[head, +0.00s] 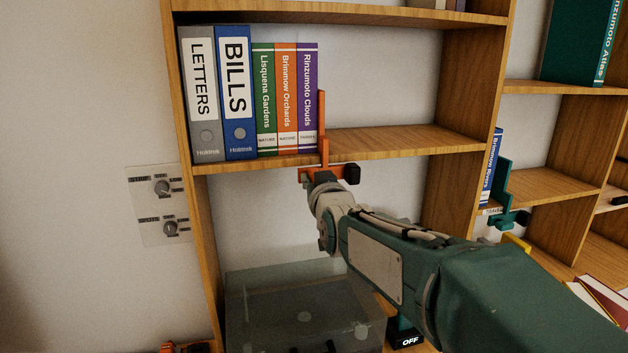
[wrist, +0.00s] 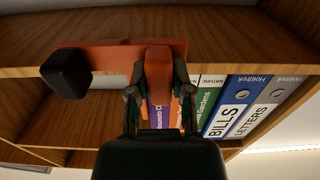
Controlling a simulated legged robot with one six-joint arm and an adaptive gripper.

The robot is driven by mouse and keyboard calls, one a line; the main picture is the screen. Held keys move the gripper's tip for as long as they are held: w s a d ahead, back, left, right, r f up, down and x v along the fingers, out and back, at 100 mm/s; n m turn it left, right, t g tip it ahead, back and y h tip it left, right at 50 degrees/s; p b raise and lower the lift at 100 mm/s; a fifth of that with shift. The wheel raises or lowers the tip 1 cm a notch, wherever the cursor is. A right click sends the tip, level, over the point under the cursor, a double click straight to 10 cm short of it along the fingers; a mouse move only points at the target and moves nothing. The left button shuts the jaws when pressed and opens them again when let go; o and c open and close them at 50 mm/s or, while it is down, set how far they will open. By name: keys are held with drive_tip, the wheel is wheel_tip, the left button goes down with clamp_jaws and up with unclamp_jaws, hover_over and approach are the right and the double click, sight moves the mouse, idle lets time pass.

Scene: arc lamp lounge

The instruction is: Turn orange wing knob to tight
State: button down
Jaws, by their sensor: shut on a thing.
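The orange wing knob (wrist: 158,66) shows in the wrist view between the fingers of my gripper (wrist: 158,92). My gripper is shut on it from below. The knob is on an orange clamp (wrist: 112,56) at the shelf's front edge, with a black block (wrist: 66,74) at one end. In the head view the orange bookend (head: 322,122) stands upright against the purple book, and the black block (head: 352,174) shows right of my gripper (head: 320,181). There my gripper hides the knob. I cannot tell how tight the knob is.
Two binders (head: 238,95) and three books (head: 285,98) stand left of the bookend on the shelf (head: 395,141). A clear box (head: 300,300) is below. A wall panel with two dials (head: 163,187) is at left. A green clamp (head: 507,215) is on the right shelf.

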drive_tip(key=n, duration=0.4)
drive_tip(key=shift+a+n, duration=0.1)
drive_tip(key=shift+n, duration=0.2)
drive_tip(key=n, duration=0.4)
drive_tip(key=shift+f, duration=0.1)
drive_tip(key=n, duration=0.5)
drive_tip(key=shift+a+f+n, duration=0.1)
drive_tip(key=shift+f+n, duration=0.05)
drive_tip(key=shift+n, duration=0.15)
drive_tip(key=shift+f+n, duration=0.15)
drive_tip(key=shift+n, duration=1.45)
drive_tip(key=shift+f, duration=0.1)
drive_tip(key=c, duration=0.6)
unclamp_jaws()
drive_tip(key=shift+o, duration=0.4)
drive_tip(key=shift+s+a, duration=0.1)
drive_tip(key=shift+a, duration=0.05)
